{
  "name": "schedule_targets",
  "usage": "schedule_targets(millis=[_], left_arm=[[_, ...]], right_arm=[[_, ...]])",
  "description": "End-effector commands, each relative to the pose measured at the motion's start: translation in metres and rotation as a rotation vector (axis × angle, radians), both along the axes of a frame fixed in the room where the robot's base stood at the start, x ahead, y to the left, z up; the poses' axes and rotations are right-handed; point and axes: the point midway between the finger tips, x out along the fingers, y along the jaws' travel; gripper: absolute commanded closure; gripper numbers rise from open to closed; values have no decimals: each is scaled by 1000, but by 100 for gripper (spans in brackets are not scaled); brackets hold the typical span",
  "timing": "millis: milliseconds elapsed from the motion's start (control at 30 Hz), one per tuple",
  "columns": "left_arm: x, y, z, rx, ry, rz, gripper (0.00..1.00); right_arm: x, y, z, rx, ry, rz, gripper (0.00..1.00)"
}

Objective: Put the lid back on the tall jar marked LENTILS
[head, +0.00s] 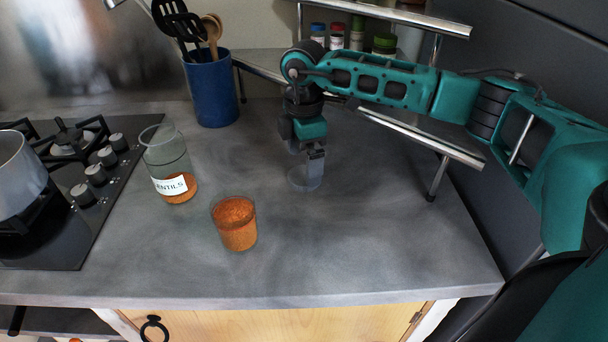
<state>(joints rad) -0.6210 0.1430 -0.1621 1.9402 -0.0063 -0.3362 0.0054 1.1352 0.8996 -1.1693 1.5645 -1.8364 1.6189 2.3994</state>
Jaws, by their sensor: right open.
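The tall clear jar (166,152) labelled with letters ending in "ENTILS" stands upright, left of centre near the hob. Its top is open and orange lentils lie in its lower part. A round, translucent grey-blue piece, which looks like the lid (303,183), lies on the counter right of centre. My right gripper (306,162) points down at it, open, with its fingers at the far side of the piece. I cannot tell whether they touch it. My left gripper is out of view.
A glass (236,226) filled with orange lentils stands between the jar and the front edge. A blue utensil crock (211,90) stands behind. The hob with a pot (18,175) is at left, a metal-railed rack (425,143) with spice jars behind right. The front-right counter is clear.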

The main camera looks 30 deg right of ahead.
Motion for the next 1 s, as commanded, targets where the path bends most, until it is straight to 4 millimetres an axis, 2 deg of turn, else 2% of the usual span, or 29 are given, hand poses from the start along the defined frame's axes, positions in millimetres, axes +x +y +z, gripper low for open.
schedule_targets(millis=[100,233,600,1000], left_arm=[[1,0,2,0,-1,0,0],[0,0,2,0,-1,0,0],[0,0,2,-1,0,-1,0],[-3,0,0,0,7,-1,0]], right_arm=[[1,-2,-20,-1,3,0,0],[1,-2,-32,-1,1,1,0],[1,-2,-34,-1,0,0,0],[1,-2,-34,-1,0,0,37]])
